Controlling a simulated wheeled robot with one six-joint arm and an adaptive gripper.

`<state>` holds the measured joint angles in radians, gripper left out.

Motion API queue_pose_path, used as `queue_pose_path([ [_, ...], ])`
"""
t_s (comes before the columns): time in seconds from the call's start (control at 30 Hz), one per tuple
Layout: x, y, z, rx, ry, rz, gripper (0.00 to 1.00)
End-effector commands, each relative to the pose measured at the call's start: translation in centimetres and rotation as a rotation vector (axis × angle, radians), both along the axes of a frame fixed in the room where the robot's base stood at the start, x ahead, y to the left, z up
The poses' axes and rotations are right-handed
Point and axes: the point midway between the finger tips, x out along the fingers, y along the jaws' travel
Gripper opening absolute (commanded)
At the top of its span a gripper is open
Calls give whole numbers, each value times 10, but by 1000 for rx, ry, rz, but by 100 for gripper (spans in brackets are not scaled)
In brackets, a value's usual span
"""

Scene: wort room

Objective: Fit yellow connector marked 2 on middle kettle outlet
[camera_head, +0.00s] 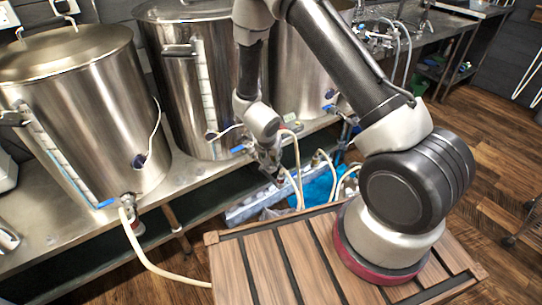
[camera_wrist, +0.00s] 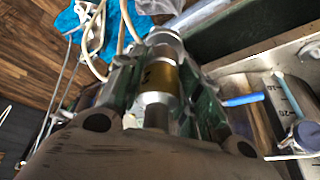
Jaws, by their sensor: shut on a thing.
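The middle kettle (camera_head: 178,90) is a tall steel vessel on the bench. The blue valve handle (camera_head: 238,149) of its outlet shows low on its right side and also in the wrist view (camera_wrist: 243,100). My gripper (camera_head: 270,172) is in front of and just right of that handle. In the wrist view my gripper (camera_wrist: 160,85) is shut on the yellow connector (camera_wrist: 160,78), a silver fitting with a gold-yellow band and a dark mark I cannot read clearly. A silver end lies beyond the band; I cannot tell whether it touches the outlet. In the head view the connector is hidden.
The left kettle (camera_head: 75,110) has a cream hose (camera_head: 140,250) on its outlet. A third kettle (camera_head: 300,80) stands behind my arm. A blue cloth (camera_head: 318,188) and several pale hoses (camera_head: 298,165) lie below the bench edge. A slatted wooden top (camera_head: 275,265) is in front.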

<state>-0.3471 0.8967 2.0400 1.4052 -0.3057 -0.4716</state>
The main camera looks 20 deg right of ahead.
Motion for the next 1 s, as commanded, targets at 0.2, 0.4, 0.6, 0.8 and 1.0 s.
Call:
queue_pose_path([
  [0.2,0,0,-5,-1,1,1,2],
  [0.4,0,0,-9,0,0,0,2],
  [0.6,0,0,-12,0,0,0,2],
  [0.8,0,0,-14,0,0,0,51],
  [1.0,0,0,-14,0,0,0,60],
])
